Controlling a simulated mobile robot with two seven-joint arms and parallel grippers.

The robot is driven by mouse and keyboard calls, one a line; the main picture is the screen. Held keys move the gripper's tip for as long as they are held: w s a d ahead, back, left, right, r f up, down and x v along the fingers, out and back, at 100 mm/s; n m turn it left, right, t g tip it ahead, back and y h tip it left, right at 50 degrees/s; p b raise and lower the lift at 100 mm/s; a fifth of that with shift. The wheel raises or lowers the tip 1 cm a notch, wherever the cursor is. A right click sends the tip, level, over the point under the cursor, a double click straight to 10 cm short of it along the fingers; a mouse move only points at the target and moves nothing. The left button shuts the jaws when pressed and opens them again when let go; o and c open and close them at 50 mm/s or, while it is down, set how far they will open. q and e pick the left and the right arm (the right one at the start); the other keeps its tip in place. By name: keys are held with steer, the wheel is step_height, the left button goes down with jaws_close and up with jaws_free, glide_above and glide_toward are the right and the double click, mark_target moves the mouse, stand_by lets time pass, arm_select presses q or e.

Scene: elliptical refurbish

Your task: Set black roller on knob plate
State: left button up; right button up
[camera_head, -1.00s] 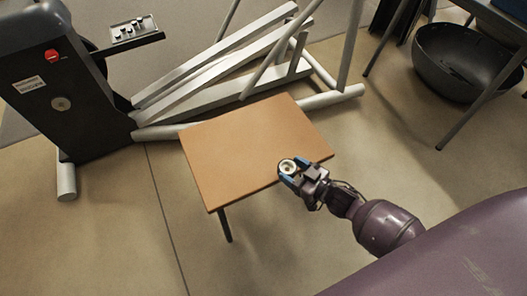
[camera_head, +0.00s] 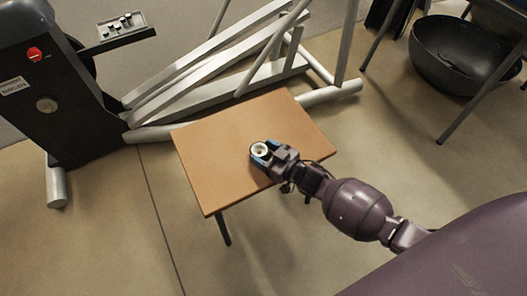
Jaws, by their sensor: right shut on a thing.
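The knob plate (camera_head: 122,29) is a light plate with several dark knobs on a black arm of the elliptical machine, at the upper left. The thing shows a pale ring-shaped end and a dark edge. It appears to be the black roller seen end-on, but most of its side is hidden by the fingers. The gripper is well to the right of and nearer than the knob plate. My left gripper is not in view.
The tan table (camera_head: 215,165) is otherwise bare. The elliptical machine's black body (camera_head: 60,110) stands at the left, with silver rails (camera_head: 215,65) behind the table. A dark bowl (camera_head: 455,65) sits at the upper right, near grey metal legs. Floor is clear in front.

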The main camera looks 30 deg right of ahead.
steer(key=shift+r, duration=0.2)
steer(key=shift+f, duration=0.1)
steer(key=shift+f, duration=0.15)
steer(key=o, duration=0.9)
steer(key=shift+o, duration=0.2)
